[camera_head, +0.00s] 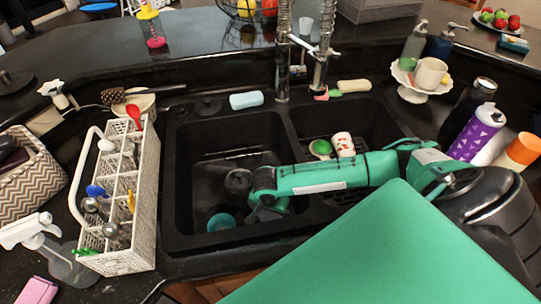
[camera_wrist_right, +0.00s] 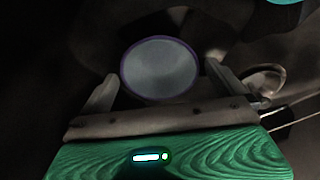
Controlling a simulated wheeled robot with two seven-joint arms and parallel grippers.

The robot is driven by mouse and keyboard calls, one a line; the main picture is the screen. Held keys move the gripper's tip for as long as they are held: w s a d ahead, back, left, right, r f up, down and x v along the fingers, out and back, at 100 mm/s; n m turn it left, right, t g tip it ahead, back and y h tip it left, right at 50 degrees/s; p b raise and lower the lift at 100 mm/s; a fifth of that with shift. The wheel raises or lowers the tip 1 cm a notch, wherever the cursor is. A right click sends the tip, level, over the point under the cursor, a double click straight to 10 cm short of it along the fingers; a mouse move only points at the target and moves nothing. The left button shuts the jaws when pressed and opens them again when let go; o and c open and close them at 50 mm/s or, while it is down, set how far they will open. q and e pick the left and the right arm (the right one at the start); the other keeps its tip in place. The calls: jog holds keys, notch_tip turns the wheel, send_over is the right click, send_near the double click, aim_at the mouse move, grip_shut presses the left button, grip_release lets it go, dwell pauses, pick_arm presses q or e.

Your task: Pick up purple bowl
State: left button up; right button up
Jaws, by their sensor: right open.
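A round bowl (camera_wrist_right: 160,68) with a thin purple rim and a greyish inside shows in the right wrist view. It sits just beyond and between the spread fingers of my right gripper (camera_wrist_right: 161,74), with no clear contact. In the head view my right arm reaches leftward across the sink, and my right gripper (camera_head: 258,208) is down in the left basin (camera_head: 190,175). I cannot clearly make out the purple bowl in the head view; the arm and dark basin may hide it. My left gripper is not in view.
A teal round dish (camera_head: 221,222) lies in the left basin. A white cup (camera_head: 343,144) and a green item (camera_head: 320,148) are in the right basin. The faucet (camera_head: 283,60) stands behind the divider. A white cutlery rack (camera_head: 122,190) stands left of the sink.

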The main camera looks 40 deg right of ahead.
jog(key=shift+f, duration=0.15)
jog(key=c, duration=1)
jog(key=shift+c, duration=0.3)
jog(key=shift+r, duration=0.2)
